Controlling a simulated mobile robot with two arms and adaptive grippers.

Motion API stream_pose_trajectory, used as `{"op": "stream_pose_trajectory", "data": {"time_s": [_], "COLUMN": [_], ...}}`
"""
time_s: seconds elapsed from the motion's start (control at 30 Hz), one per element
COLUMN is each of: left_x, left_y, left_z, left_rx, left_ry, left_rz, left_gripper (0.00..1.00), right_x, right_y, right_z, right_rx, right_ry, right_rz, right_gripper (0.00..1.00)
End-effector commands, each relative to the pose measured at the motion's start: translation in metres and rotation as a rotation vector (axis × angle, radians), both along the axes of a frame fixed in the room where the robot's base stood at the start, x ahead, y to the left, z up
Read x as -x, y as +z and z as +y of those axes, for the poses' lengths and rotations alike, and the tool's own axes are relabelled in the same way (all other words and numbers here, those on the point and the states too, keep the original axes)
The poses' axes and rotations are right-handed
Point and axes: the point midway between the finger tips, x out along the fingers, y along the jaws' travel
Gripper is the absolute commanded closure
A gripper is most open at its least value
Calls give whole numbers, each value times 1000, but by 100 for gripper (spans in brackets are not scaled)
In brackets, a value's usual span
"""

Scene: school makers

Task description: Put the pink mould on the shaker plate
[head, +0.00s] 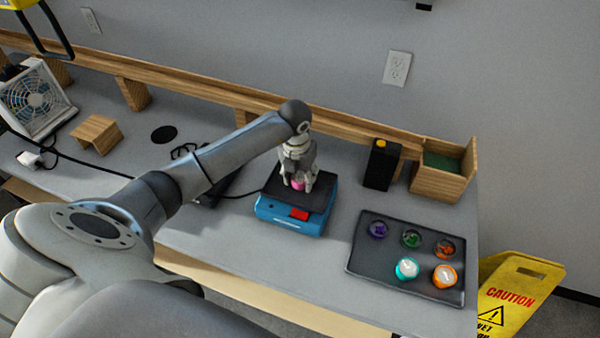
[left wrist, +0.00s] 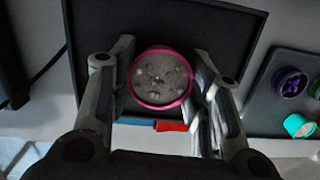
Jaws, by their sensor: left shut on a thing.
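The pink mould (left wrist: 160,104) is a round cup with a pink rim and grey, lumpy contents. It also shows in the head view (head: 298,185), partly hidden by the fingers. My left gripper (head: 299,182) is shut on it, with a finger on each side in the left wrist view (left wrist: 163,95). The mould is over the black plate (head: 316,197) of the blue shaker (head: 285,217). I cannot tell whether it touches the plate. My right gripper is not in view.
A dark tray (head: 365,262) with several coloured moulds stands at the right. A black box (head: 380,166) and a wooden box (head: 440,185) stand behind it. A wooden rail (head: 200,102) runs along the table's back. A fan (head: 36,98) is at the far left.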

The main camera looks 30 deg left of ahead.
Motion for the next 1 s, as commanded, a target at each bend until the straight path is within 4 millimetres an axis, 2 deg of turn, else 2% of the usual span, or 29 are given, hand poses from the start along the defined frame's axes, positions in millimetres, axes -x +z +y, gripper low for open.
{"op": "stream_pose_trajectory", "data": {"time_s": [0.3, 0.33, 0.47, 0.83, 1.0], "left_x": [0, 0, 0, 0, 0], "left_y": [-5, -3, -3, -1, 17], "left_z": [0, 0, 0, 0, 0], "left_rx": [0, 0, 0, 1, 0], "left_ry": [0, 0, 0, 0, -1], "left_rz": [-1, -1, -1, -1, -6], "left_gripper": [80, 52, 35, 34, 34], "right_x": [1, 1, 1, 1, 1], "right_y": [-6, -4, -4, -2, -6], "right_z": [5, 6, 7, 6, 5], "right_rx": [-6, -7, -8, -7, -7], "right_ry": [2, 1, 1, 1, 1], "right_rz": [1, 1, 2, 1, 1], "right_gripper": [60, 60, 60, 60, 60]}}
